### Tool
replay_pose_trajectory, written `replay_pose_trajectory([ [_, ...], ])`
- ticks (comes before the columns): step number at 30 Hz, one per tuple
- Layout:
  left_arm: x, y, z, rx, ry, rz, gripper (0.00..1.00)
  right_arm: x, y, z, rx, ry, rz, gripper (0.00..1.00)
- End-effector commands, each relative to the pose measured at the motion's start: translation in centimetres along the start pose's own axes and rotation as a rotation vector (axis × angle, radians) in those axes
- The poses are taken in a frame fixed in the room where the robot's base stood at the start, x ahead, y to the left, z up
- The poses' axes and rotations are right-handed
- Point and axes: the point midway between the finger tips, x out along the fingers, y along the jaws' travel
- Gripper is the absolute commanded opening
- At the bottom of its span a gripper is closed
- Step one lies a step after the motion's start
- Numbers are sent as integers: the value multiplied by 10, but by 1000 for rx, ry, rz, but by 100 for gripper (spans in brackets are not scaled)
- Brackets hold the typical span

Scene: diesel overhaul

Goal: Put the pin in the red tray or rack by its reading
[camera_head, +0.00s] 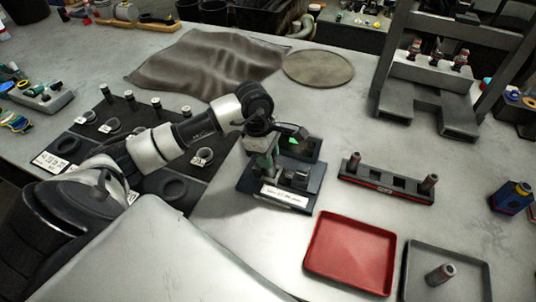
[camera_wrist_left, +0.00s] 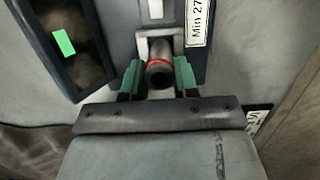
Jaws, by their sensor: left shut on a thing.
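The pin (camera_wrist_left: 159,72) is a grey hollow cylinder with a red ring, seen end-on in the left wrist view. My left gripper (camera_wrist_left: 158,80) is shut on it, with a green fingertip on each side. The pin sits at the notch of a dark gauge stand (camera_head: 280,198) with a "Min 27" label, partly cut off; whether it rests there I cannot tell. A green screen (camera_wrist_left: 64,43) on the gauge is lit, but no figure is legible. The red tray (camera_head: 350,254) is empty. The dark rack (camera_head: 387,187) holds a pin at each end. My right gripper is out of view.
A grey tray (camera_head: 418,268) right of the red tray holds one standing pin (camera_head: 440,274). A grey press frame (camera_head: 430,85) stands behind the rack. A black mat with rings and pins (camera_head: 172,188) lies left. A round disc (camera_head: 318,68) lies behind the gauge.

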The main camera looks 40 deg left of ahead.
Motion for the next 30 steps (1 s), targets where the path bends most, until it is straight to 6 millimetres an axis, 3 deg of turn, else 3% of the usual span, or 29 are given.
replay_pose_trajectory([
  [30,-51,0,10,0,1,2,6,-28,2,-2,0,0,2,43],
])
